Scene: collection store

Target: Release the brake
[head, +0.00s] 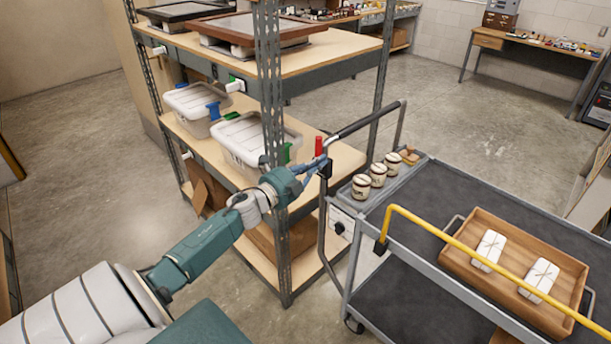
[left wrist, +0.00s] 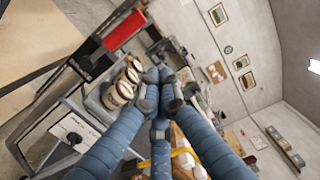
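The cart (head: 440,208) stands at the right, with a dark push handle (head: 371,119) at its left end. A red lever (head: 319,146) stands upright beside the handle, above a black bracket. The red lever also shows at the upper left of the left wrist view (left wrist: 124,30). My left gripper (head: 318,165) is just below the red part in the head view. In the left wrist view its blue fingers (left wrist: 160,88) come together at the tips with nothing seen between them. Whether they touch the bracket I cannot tell. My right gripper is not in view.
Several jars (head: 378,175) stand in the cart's end tray. A wooden tray (head: 465,262) with two white wrapped bundles lies on the cart, behind a yellow rail (head: 480,262). A shelf rack (head: 272,110) with lidded boxes stands close behind my left arm. Floor is clear at the left.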

